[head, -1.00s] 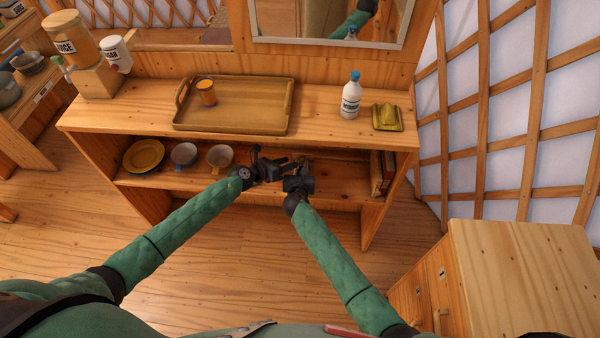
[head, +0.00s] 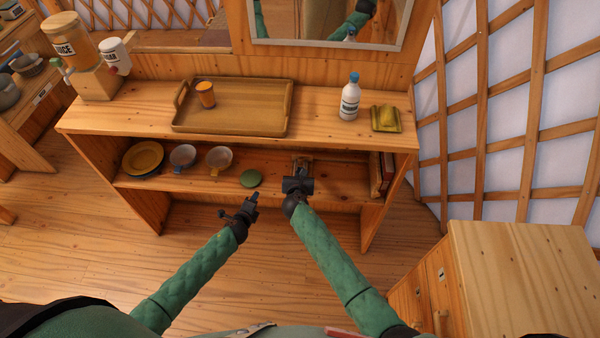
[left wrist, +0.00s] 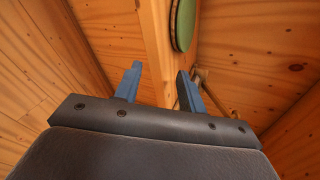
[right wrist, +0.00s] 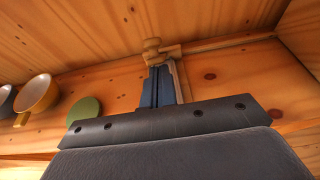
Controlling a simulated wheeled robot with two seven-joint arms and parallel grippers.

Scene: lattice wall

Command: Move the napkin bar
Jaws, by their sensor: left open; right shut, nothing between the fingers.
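A small wooden piece with a round knob and a thin bar (right wrist: 152,48) shows on the lower shelf in the right wrist view; I take it for the napkin bar, but cannot be sure. In the head view my right gripper largely hides it. My right gripper (head: 302,171) is shut and empty, its fingertips (right wrist: 160,84) right in front of or against this piece; contact cannot be told. My left gripper (head: 240,205) is open and empty, in front of and below the shelf edge. Its spread fingers also show in the left wrist view (left wrist: 157,88), with thin rods beyond the right finger.
The lower shelf (head: 335,190) holds a green disc (head: 251,178), two cups (head: 218,158), a yellow plate (head: 143,157) and books (head: 382,172). On the top stand a tray (head: 240,118) with an orange cup (head: 205,95), a bottle (head: 349,97) and a yellow-green item (head: 386,119).

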